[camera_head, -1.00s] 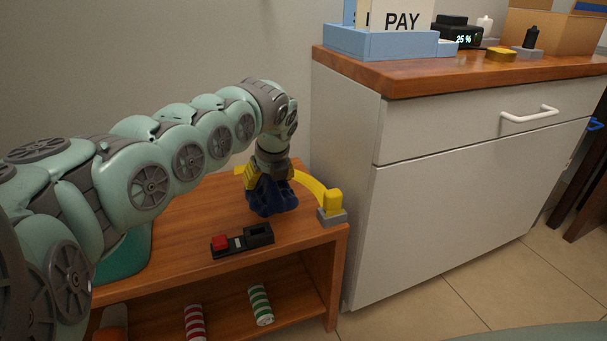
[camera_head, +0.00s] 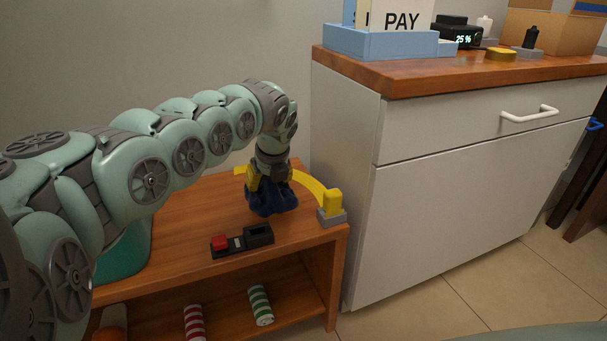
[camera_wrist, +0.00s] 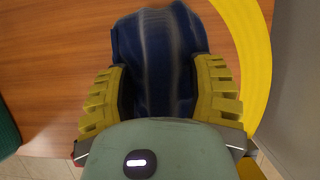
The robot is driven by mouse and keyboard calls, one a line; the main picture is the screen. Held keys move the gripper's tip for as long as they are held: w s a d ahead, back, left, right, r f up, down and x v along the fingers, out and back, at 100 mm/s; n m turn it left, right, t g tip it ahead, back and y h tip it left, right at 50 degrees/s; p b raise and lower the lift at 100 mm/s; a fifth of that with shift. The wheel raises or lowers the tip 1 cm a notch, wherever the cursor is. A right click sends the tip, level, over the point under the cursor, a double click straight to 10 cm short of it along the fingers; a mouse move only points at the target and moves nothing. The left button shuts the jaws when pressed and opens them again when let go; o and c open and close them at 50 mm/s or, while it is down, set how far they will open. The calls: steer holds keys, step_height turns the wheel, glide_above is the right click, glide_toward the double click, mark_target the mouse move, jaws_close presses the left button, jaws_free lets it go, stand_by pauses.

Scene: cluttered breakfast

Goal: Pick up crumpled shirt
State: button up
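The crumpled shirt (camera_head: 270,201) is dark blue cloth at the right part of the low wooden table, right below my gripper (camera_head: 269,188). In the wrist view the shirt (camera_wrist: 155,50) fills the space between the two yellow ribbed fingers of my gripper (camera_wrist: 160,95). The fingers press against the cloth from the left and right, so my gripper is shut on it. The near part of the shirt is hidden by my gripper's body. I cannot tell whether the shirt is clear of the table top.
A yellow curved strip (camera_head: 309,183) with a yellow block on a grey base (camera_head: 332,217) lies just right of the shirt. A black holder with a red button (camera_head: 242,241) is in front. A white cabinet (camera_head: 450,210) stands close on the right. Striped cans (camera_head: 260,305) sit on the lower shelf.

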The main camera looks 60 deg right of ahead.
jaws_close()
steer(key=shift+a, duration=0.1)
stand_by(0.3)
steer(key=shift+r, duration=0.2)
step_height(320, 180, up, 4)
steer(key=p, duration=0.2)
steer(key=shift+f+p, duration=0.15)
steer(key=shift+p, duration=0.25)
steer(key=shift+a+r, duration=0.15)
steer(key=shift+r, duration=0.1)
steer(key=s+a+p, duration=0.1)
steer(key=s+p, duration=0.1)
steer(key=s+a+p, duration=0.1)
steer(key=p, duration=0.1)
steer(key=shift+a+r, duration=0.25)
steer(key=shift+a, duration=0.05)
steer(key=shift+s+a+r+p, duration=0.15)
steer(key=shift+s+a+p, duration=0.35)
steer(key=shift+p, duration=0.75)
steer(key=s+a+p, duration=0.7)
steer(key=p, duration=0.4)
steer(key=shift+s, duration=0.2)
